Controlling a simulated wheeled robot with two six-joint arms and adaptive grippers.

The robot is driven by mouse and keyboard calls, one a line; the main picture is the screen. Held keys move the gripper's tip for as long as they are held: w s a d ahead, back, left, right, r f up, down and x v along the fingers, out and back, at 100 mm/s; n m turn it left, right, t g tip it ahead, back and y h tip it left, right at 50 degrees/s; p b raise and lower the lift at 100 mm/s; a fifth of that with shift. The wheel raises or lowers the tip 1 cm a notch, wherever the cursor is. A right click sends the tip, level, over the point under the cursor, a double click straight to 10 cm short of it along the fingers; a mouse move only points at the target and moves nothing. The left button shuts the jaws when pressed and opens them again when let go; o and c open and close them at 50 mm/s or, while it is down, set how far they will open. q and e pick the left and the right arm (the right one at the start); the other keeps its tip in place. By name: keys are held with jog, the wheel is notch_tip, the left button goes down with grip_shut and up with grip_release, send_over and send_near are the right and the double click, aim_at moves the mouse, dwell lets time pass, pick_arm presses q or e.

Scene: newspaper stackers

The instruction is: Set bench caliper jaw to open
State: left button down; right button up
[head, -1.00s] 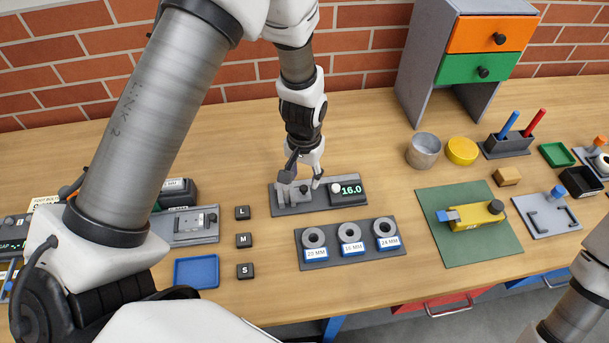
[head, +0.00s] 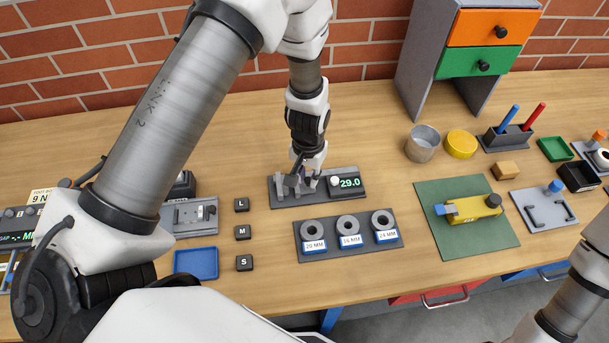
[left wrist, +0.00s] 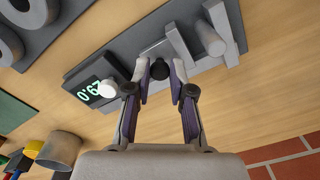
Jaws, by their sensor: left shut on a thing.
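The bench caliper (head: 318,199) is a dark grey base with light grey jaws at its left end and a display (head: 349,183) reading 29.0. The caliper also shows in the left wrist view (left wrist: 130,45), with its pale upright jaws (left wrist: 181,46), a white button (left wrist: 108,88) and the display. My left gripper (head: 302,184) points down over the caliper's middle. In the left wrist view its fingers (left wrist: 160,78) are shut on the small black knob (left wrist: 158,70) of the sliding jaw, which they partly hide. My right gripper is out of view.
A grey tray of labelled rings (head: 347,251) lies just in front of the caliper. Black L, M and S blocks (head: 242,232) and a blue tray (head: 196,263) lie to the left. A green mat (head: 466,242) with a yellow device lies to the right.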

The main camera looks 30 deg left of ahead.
pick_arm(q)
jog(key=shift+w+d+f, duration=0.1)
jog(key=shift+w+d, duration=0.4)
jog(key=shift+w, duration=0.1)
jog(key=c, duration=1)
grip_release()
jog(key=shift+w+d, duration=0.25)
jog(key=shift+s, duration=0.1)
jog(key=shift+s+a, duration=0.15)
jog(key=shift+r, duration=0.55)
notch_tip(320, 180, up, 11)
jog(key=shift+f, duration=0.1)
